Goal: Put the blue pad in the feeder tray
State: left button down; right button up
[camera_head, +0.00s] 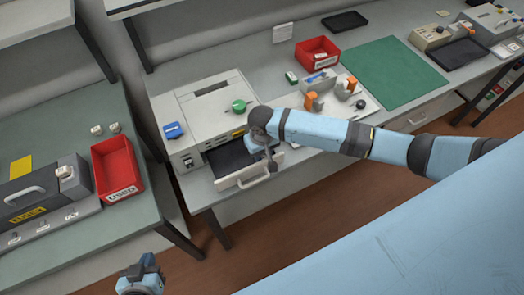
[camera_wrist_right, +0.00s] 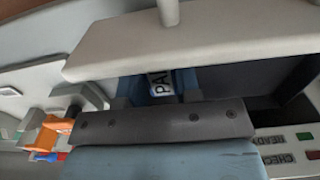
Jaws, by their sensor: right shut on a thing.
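The feeder tray (camera_head: 225,178) is a pulled-out drawer with a dark floor and a pale front with a handle, low on the grey machine. In the right wrist view its front wall (camera_wrist_right: 200,45) crosses the top. My right gripper (camera_head: 268,160) is over the tray's right part, pointing down. It is shut on a small blue thing with a white label starting "PA", seemingly the blue pad (camera_wrist_right: 161,84), mostly hidden behind the gripper body. Whether it touches the tray floor is unclear. My left gripper (camera_head: 140,277) is low at the picture's bottom left, away from everything; its jaws are unclear.
On the grey machine (camera_head: 208,97) lie a blue piece (camera_head: 173,130) and a green knob (camera_head: 239,106). A white board (camera_head: 343,100) with orange parts and a red bin (camera_head: 317,54) stand right of it. Another red bin (camera_head: 118,168) is on the left bench.

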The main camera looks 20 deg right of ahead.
jog(key=shift+f, duration=0.15)
jog(key=o, duration=0.6)
notch_tip(320, 180, up, 12)
jog(key=shift+r, duration=0.15)
jog(key=shift+a, duration=0.1)
dwell(0.6)
